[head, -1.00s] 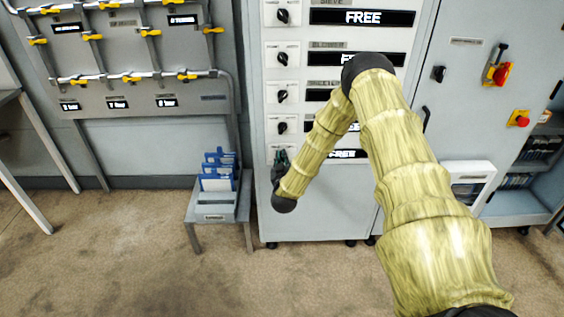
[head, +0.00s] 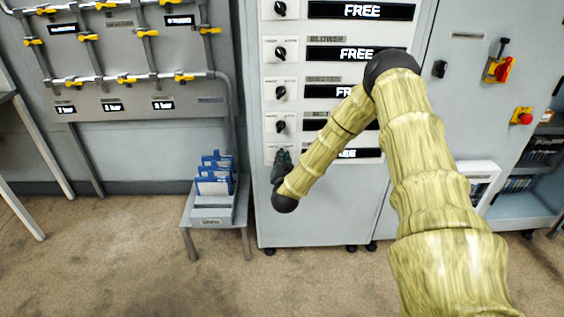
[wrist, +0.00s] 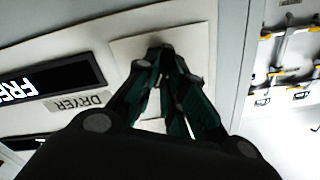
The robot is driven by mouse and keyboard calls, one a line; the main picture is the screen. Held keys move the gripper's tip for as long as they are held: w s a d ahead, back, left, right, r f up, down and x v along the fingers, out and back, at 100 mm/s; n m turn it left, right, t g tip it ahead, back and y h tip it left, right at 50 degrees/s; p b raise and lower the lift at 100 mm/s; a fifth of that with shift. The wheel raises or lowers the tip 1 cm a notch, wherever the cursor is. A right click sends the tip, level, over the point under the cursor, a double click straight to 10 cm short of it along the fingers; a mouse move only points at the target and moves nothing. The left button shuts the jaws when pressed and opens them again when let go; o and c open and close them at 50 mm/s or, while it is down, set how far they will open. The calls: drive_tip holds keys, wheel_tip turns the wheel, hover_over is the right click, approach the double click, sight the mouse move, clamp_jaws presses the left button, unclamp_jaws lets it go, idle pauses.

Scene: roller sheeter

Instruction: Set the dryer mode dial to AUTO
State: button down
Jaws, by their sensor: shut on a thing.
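The dryer dial sits on a light plate (wrist: 195,40) at the bottom of the column of dials on the grey cabinet. My gripper (head: 283,157) is at this lowest plate. In the wrist view, my gripper (wrist: 168,52) has its dark green fingers drawn together at the plate, shut on the dial. The fingertips hide the dial, so its pointer and mode markings cannot be read. The DRYER label (wrist: 82,103) appears upside down in the wrist view, beside a black display (wrist: 50,83) reading FREE. The dryer display (head: 347,154) is partly behind my arm in the head view.
Several similar black dials stand above, the nearest one (head: 281,126) close over my gripper. A small table with blue-and-white folders (head: 213,178) stands left of the cabinet. Pipes with yellow valves (head: 125,80) are on the left wall. A red emergency button (head: 524,118) is at right.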

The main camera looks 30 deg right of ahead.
drive_tip(key=shift+d+m, duration=0.1)
drive_tip(key=shift+m, duration=0.2)
drive_tip(key=c, duration=1.5)
unclamp_jaws()
drive_tip(key=v, duration=1.2)
